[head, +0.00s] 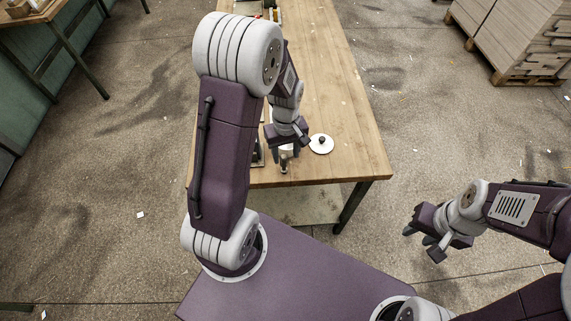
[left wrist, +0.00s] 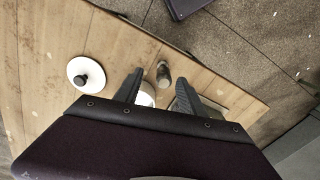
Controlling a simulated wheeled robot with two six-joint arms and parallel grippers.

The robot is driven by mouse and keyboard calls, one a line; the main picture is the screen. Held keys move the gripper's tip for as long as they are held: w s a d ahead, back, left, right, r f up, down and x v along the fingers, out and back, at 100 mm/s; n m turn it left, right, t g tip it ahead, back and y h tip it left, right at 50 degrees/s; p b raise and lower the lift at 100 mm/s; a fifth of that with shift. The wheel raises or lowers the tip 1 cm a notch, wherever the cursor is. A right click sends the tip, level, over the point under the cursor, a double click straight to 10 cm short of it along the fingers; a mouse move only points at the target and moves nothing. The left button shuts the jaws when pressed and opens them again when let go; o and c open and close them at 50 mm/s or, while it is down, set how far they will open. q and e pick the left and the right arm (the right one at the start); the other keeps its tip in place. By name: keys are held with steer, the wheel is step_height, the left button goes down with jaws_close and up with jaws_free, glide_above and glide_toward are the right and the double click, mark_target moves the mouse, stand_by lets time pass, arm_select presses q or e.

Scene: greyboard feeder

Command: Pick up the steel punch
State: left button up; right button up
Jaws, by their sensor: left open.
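The steel punch (left wrist: 163,76) appears as a small grey metal cylinder on the wooden table in the left wrist view. In the head view it shows as a small piece (head: 284,164) near the table's front edge. I cannot tell whether it stands quite upright. My left gripper (head: 288,149) is open above the table, just behind the punch; in the left wrist view its fingers (left wrist: 158,83) point to either side of the punch, with nothing held. My right gripper (head: 422,243) is off the table to the right, its fingers apart and empty.
A white disc with a dark knob (head: 320,148) lies right of the left gripper. A white round object (left wrist: 146,94) is partly hidden beneath that gripper. Dark items sit by the table's left edge, partly behind my arm. The table's (head: 345,110) right side is clear.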

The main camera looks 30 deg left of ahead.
mark_target(284, 163)
arm_select(q)
steer(key=shift+s+a+f, duration=0.15)
steer(key=shift+a+f, duration=0.05)
steer(key=shift+f, duration=0.2)
step_height(284, 163, down, 4)
steer(key=shift+s+f, duration=0.1)
steer(key=shift+f, duration=0.35)
steer(key=shift+r, duration=0.1)
jaws_close()
